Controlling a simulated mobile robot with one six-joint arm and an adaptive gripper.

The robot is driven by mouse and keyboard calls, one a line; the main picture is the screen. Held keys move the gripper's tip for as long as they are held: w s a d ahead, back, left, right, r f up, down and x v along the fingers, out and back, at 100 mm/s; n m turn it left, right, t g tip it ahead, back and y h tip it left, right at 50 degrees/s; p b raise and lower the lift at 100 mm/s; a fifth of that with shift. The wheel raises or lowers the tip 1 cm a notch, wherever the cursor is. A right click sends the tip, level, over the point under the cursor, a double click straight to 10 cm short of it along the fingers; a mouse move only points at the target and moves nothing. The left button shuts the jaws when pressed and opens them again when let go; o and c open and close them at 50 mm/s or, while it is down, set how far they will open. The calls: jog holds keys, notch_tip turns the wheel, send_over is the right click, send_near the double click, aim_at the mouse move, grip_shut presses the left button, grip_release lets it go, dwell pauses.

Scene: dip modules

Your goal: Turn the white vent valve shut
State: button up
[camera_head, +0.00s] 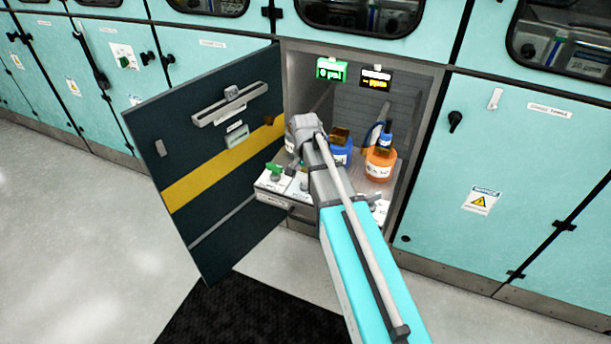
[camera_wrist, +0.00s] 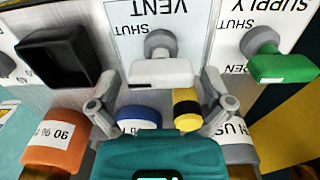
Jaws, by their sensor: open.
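In the wrist view, which shows the labels upside down, the white vent valve (camera_wrist: 160,73) has a flat white handle on a round grey stem. It sits on a white plate (camera_wrist: 118,14) marked VENT, with SHUT printed beside the stem. The handle lies across the view, below the stem. My gripper (camera_wrist: 161,86) is open, with one finger on each side of the handle and nothing held. The finger tips look close to the handle's ends; I cannot tell whether they touch. In the head view my arm hides the gripper and most of the vent valve.
The green SUPPLY valve (camera_wrist: 282,68) is beside the vent plate, and a black square part (camera_wrist: 54,57) is on the other side. An orange bottle (camera_head: 379,163) and a blue bottle (camera_head: 340,153) stand in the cabinet behind. The dark cabinet door (camera_head: 212,150) stands open at left.

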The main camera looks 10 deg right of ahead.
jog(key=shift+n, duration=0.4)
